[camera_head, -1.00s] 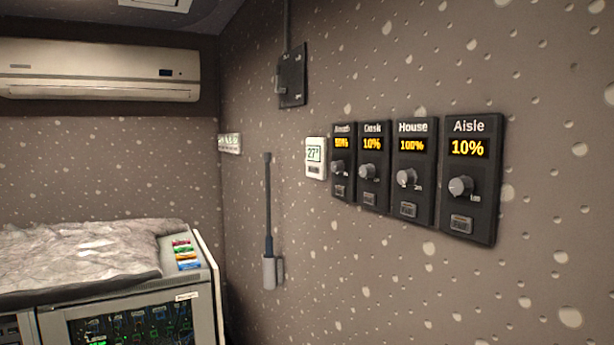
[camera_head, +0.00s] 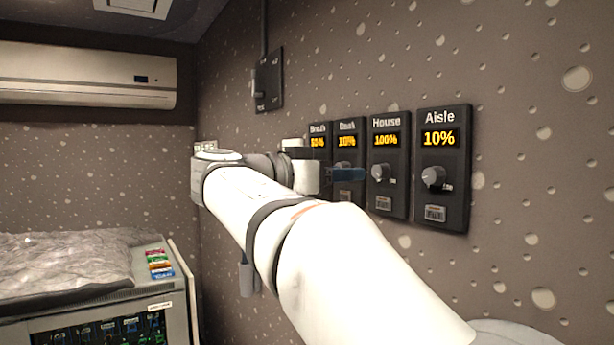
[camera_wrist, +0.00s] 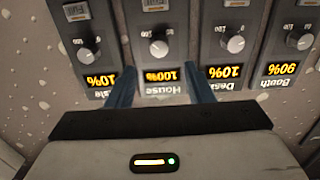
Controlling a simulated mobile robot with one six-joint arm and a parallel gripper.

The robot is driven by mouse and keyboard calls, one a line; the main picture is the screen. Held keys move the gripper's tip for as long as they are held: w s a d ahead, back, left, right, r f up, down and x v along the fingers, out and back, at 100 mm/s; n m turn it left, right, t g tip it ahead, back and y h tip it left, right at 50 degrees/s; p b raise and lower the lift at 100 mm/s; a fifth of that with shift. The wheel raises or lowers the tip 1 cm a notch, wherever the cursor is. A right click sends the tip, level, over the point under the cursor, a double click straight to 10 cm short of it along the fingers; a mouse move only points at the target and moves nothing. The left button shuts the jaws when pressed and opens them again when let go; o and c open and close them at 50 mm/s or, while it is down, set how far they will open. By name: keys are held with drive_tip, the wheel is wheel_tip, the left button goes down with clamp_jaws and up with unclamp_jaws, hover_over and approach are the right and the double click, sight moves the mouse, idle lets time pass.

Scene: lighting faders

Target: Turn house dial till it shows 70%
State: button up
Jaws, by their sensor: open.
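The House dial (camera_head: 380,172) is a grey knob on a black wall panel, and its display (camera_head: 386,140) reads 100%. In the wrist view the House dial (camera_wrist: 159,46) appears upside down, with its 100% display (camera_wrist: 161,76) nearer my gripper. My gripper (camera_wrist: 160,85) is open and empty, its two blue fingers either side of the House panel's lower picture half. The fingers are short of the knob in that view, and no contact shows. In the head view my gripper (camera_head: 348,175) is seen side-on, left of the House dial.
The Aisle panel (camera_head: 457,205) reads 10% and stands right of House. The Desk panel (camera_wrist: 222,45) also reads 10%, and the Booth panel (camera_wrist: 288,40) reads 90%. A black switch plate (camera_head: 269,80) is higher on the wall.

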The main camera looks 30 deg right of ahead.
sight(376, 170)
drive_tip(key=d, duration=0.2)
drive_tip(key=d+p, duration=0.1)
drive_tip(key=d, duration=0.4)
drive_tip(key=shift+w+d+r+p, duration=0.15)
drive_tip(key=shift+w+d+p, duration=0.15)
drive_tip(key=c, duration=0.9)
drive_tip(key=shift+d, duration=0.3)
drive_tip(key=shift+c, duration=0.4)
drive_tip(key=shift+a, duration=0.15)
